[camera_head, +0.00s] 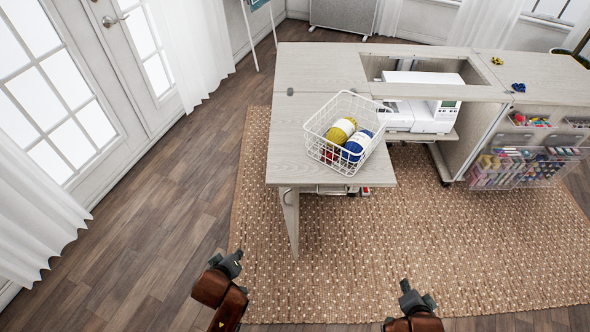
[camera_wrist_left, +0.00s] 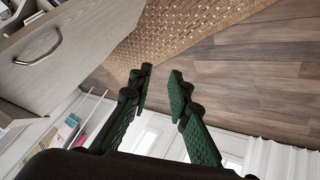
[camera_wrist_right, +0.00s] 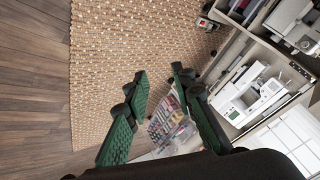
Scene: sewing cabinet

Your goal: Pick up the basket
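The white wire basket (camera_head: 336,168) stands on the left leaf of the sewing cabinet (camera_head: 289,154), near the leaf's front edge. It holds a yellow yarn ball (camera_head: 341,131), a blue yarn ball (camera_head: 358,146) and something red, partly hidden by the wires. My left gripper (camera_head: 231,262) is in front of and left of the leaf, apart from the basket. In the left wrist view its fingers (camera_wrist_left: 158,84) are parted with nothing between them. My right gripper (camera_head: 413,293) is over the rug, in front of and right of the basket. In the right wrist view its fingers (camera_wrist_right: 158,76) are parted and empty.
A white sewing machine (camera_head: 420,115) sits in the cabinet, right of the basket. A clear bin of supplies (camera_head: 525,168) hangs at the right. The patterned rug (camera_head: 420,230) in front is clear. White curtains (camera_head: 35,215) and glass doors line the left side.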

